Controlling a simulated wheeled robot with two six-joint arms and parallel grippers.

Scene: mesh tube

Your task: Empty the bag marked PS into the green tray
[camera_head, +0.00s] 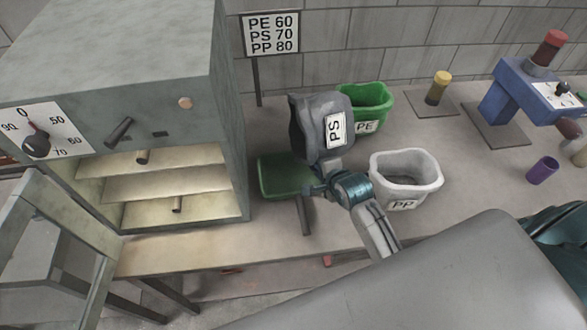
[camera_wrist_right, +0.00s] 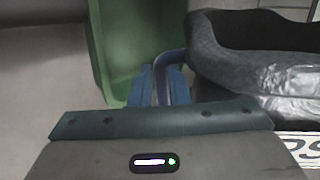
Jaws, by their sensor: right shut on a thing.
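The dark grey bag marked PS (camera_head: 312,118) is held up above the bench in the head view, tilted, its label facing me. My right gripper (camera_head: 328,176) is at its lower edge and shut on it. The bag's contents cannot be seen. My left gripper is out of view.
A green bin marked PE (camera_head: 376,108) stands behind the bag. A white bin marked PP (camera_head: 405,182) stands to the right. A grey oven (camera_head: 165,60) with open shelves is at the left. A sign (camera_head: 271,34) stands behind. A blue machine (camera_head: 510,90) is at the right.

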